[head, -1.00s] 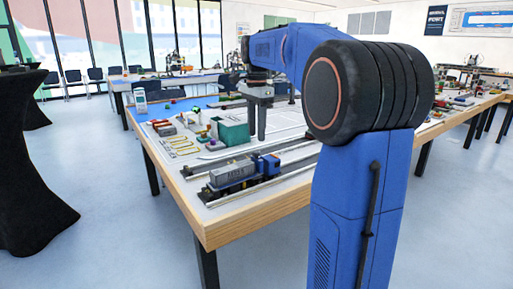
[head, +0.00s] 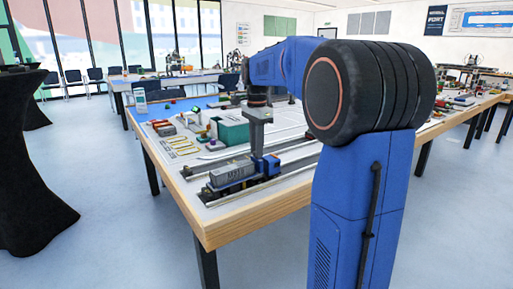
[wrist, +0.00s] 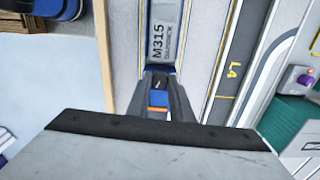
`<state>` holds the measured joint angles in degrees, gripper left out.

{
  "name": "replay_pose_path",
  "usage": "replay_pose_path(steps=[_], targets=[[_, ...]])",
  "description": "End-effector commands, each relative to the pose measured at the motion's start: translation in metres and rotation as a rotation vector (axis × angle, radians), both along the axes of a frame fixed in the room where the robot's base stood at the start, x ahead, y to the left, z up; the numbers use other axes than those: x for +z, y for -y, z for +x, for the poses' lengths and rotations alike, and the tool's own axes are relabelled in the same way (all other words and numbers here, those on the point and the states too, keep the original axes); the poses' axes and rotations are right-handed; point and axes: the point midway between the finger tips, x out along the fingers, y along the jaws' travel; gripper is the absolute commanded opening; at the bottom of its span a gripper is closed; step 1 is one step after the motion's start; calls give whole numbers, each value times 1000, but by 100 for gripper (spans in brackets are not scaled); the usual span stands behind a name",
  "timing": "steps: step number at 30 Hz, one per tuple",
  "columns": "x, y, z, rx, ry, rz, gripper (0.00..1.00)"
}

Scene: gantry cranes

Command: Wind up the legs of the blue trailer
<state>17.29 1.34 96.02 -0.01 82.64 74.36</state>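The blue trailer (head: 232,183) carries a grey container (head: 233,170) marked M315 and stands in a lane near the table's front left corner. The container (wrist: 163,32) and part of the blue frame (wrist: 160,68) show in the wrist view. A blue vehicle (head: 271,166) stands at the trailer's right end. My gripper (head: 257,152) points down above that end. In the wrist view my gripper (wrist: 158,82) has a gap between its fingers, with a blue part with an orange stripe (wrist: 158,108) visible there. I cannot tell whether they touch it. The trailer's legs and any crank are not distinguishable.
A green container (head: 233,130) and yellow frames (head: 180,145) lie farther back on the table. A lane marked L4 (wrist: 230,75) runs beside the trailer in the wrist view. The table's wooden edge (head: 250,216) is close in front.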

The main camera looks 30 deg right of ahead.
Motion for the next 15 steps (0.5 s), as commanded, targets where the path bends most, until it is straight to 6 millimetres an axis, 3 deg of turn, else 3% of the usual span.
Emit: replay_pose_path(steps=[15], targets=[[0,0,0,112,-3,0,0]])
